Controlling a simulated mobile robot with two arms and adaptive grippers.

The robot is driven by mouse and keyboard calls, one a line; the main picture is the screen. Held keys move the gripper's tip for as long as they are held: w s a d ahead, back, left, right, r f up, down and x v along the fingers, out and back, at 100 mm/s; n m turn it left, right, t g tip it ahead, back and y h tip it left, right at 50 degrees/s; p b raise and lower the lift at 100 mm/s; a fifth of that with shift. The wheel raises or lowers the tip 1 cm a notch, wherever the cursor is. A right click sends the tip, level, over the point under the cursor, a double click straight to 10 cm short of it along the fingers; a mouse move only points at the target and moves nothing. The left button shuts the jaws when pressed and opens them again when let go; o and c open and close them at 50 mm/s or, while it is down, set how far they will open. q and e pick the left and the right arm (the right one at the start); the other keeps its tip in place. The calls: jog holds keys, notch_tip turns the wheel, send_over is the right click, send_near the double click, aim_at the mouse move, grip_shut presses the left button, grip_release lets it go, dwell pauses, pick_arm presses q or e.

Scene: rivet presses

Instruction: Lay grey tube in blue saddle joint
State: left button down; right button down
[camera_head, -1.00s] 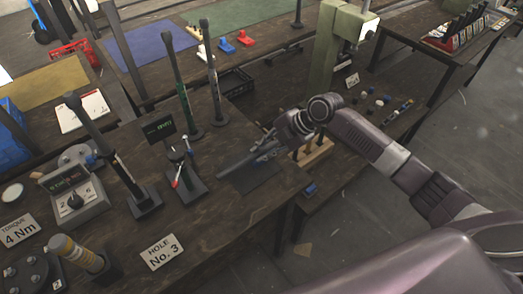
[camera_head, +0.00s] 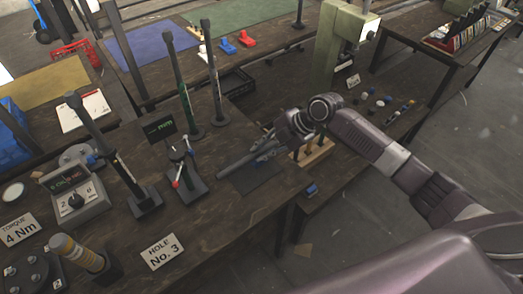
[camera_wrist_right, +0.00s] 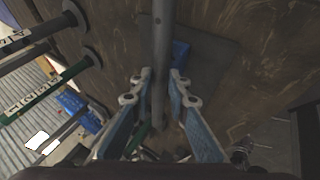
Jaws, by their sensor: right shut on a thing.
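My right gripper (camera_head: 268,149) is shut on the grey tube (camera_head: 238,163) above the dark mat (camera_head: 257,182) at the bench's right edge. In the right wrist view, the tube (camera_wrist_right: 160,62) runs up the picture between the two fingers of my gripper (camera_wrist_right: 160,82). A blue part (camera_wrist_right: 180,52), likely the saddle joint, shows beside and partly behind the tube. I cannot tell whether the tube touches it. My left gripper is not in view.
A small stand with red and blue handles (camera_head: 182,176) and tall upright tools (camera_head: 180,85) stand left of the mat. A wooden block with pegs (camera_head: 315,153) is behind the gripper. A blue piece (camera_head: 311,189) lies lower right. The front bench around the HOLE No. 3 sign (camera_head: 161,252) has free room.

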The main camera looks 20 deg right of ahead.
jog(key=shift+f, duration=0.2)
dwell(0.7)
jog(key=shift+f+b, duration=0.2)
jog(key=shift+b, duration=0.15)
jog(key=shift+r, duration=0.1)
jog(key=shift+r+p, duration=0.3)
jog(key=shift+d, duration=0.1)
dwell(0.3)
